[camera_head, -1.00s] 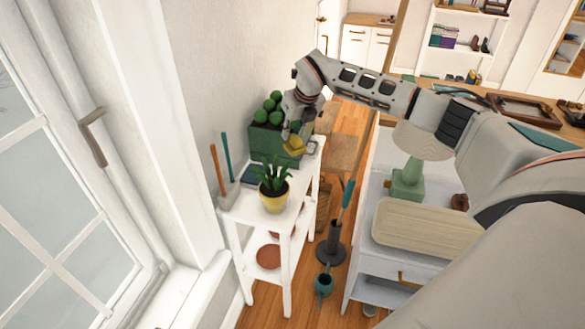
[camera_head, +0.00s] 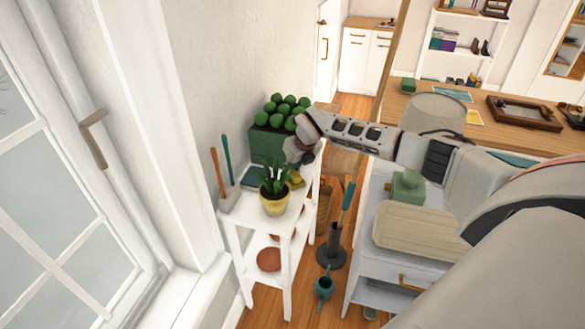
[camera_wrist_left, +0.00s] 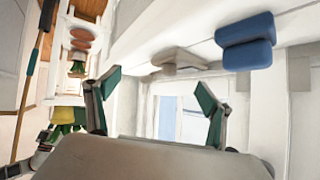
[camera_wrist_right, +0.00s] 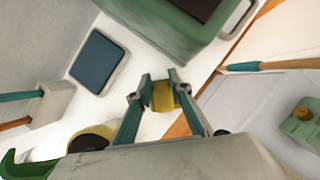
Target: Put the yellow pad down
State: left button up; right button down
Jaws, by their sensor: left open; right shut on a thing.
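The yellow pad (camera_wrist_right: 163,95) is between the fingertips of my right gripper (camera_wrist_right: 161,88), which is shut on it. In the head view, part of the yellow pad (camera_head: 298,181) shows below my right gripper (camera_head: 296,171), low over the right side of the white plant stand (camera_head: 232,212). I cannot tell whether the pad touches the stand top. A dark blue, flat square piece (camera_wrist_right: 98,62) lies on the stand top. My left gripper (camera_wrist_left: 158,88) is open and empty in the left wrist view; it is out of the head view.
A green planter (camera_head: 266,146) stands behind the gripper, and a yellow pot (camera_head: 274,205) with a leafy plant stands in front. Tools stand in a grey holder (camera_head: 229,200) at left. A white cabinet (camera_head: 372,272) is to the right. Two blue blocks (camera_wrist_left: 246,40) show in the left wrist view.

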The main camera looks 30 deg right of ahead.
jog(key=shift+r, duration=0.1)
jog(key=c, duration=1.8)
grip_release()
pick_arm(q)
jog(key=shift+r, duration=0.15)
pick_arm(e)
jog(key=shift+s+r, duration=0.1)
jog(key=shift+r, duration=0.2)
jog(key=v, duration=1.1)
jog(key=shift+s+r, duration=0.15)
jog(key=shift+s, duration=0.05)
